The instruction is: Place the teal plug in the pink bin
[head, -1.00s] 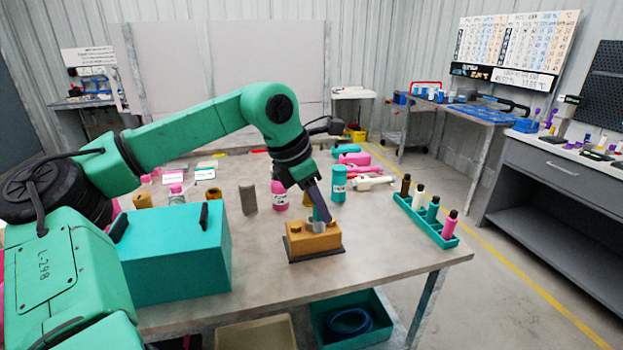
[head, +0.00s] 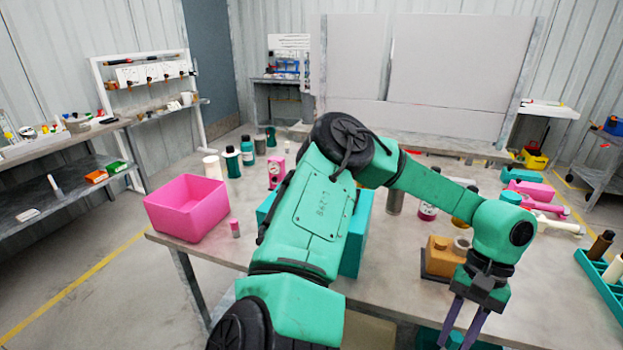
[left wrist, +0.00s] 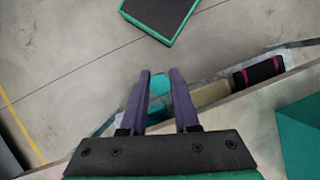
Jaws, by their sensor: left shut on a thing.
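The teal plug (left wrist: 160,84) shows in the left wrist view as a small round teal piece between the purple fingertips. The pink bin (head: 172,216) stands at the left end of the table, far left of the gripper, and looks empty. My right gripper is not in view.
My left arm crosses above a teal box (head: 353,245) between the bin and the gripper. An orange block (head: 436,259) with a grey ring (head: 461,245) is behind the gripper. Several bottles stand behind.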

